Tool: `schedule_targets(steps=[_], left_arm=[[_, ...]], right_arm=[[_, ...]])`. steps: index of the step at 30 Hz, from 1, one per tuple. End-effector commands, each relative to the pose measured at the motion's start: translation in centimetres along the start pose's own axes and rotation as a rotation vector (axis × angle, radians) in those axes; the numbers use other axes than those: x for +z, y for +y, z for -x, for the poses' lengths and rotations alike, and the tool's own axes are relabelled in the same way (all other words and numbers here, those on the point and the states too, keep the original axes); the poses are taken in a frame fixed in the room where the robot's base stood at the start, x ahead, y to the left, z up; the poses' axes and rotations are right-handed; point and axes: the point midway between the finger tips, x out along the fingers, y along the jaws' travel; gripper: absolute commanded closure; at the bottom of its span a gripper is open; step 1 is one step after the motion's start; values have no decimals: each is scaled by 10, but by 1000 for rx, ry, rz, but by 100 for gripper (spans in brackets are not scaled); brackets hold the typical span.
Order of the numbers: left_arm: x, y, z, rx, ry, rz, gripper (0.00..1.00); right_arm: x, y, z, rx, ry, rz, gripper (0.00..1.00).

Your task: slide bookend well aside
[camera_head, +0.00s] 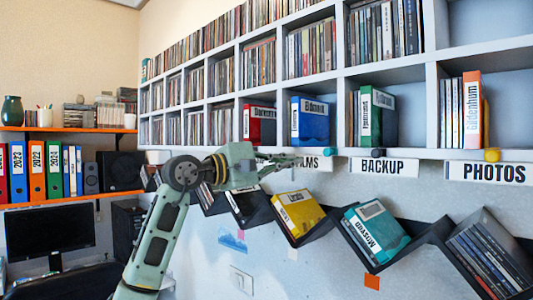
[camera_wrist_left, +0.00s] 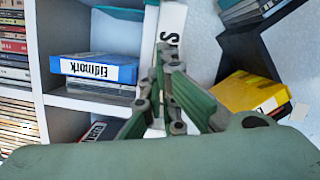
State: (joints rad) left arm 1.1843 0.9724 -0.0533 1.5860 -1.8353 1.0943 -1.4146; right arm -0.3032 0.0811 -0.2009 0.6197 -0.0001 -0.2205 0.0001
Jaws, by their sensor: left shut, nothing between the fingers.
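I cannot single out a bookend with certainty. A yellow piece (camera_head: 486,110) shows narrowly behind the orange Gildenhum case (camera_head: 472,112) at the right. My left gripper (camera_head: 298,160) is shut and empty in front of the shelf's lower edge, at the FILMS label (camera_head: 312,165), which it partly hides. In the left wrist view the shut fingers (camera_wrist_left: 167,52) lie over the white label strip (camera_wrist_left: 172,25). The blue Eidmork case (camera_head: 310,120) stands in the compartment just above the gripper; it also shows in the wrist view (camera_wrist_left: 95,68). My right gripper is out of view.
A dark knob (camera_head: 377,152) and a yellow knob (camera_head: 491,154) sit at the shelf edge. Below, a zigzag rack (camera_head: 432,232) holds a yellow case (camera_head: 298,215) and a teal case (camera_head: 376,232).

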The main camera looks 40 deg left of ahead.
Motion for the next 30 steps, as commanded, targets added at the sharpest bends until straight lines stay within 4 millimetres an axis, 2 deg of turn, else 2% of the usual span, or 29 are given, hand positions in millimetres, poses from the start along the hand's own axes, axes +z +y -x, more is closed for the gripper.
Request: schedule_targets(steps=[2, 4, 9, 23, 30], left_arm=[[2, 4, -16, -1, -3, 3, 100], [16, 3, -17, 1, -4, -3, 100], [33, 1, -21, -1, -2, -1, 100], [39, 0, -22, 0, 1, 0, 100], [52, -1, -24, 0, 1, -2, 100]], right_arm=[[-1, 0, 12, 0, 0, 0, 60], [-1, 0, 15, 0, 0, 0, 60], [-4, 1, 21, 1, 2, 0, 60], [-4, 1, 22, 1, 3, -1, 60], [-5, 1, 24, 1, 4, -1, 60]])
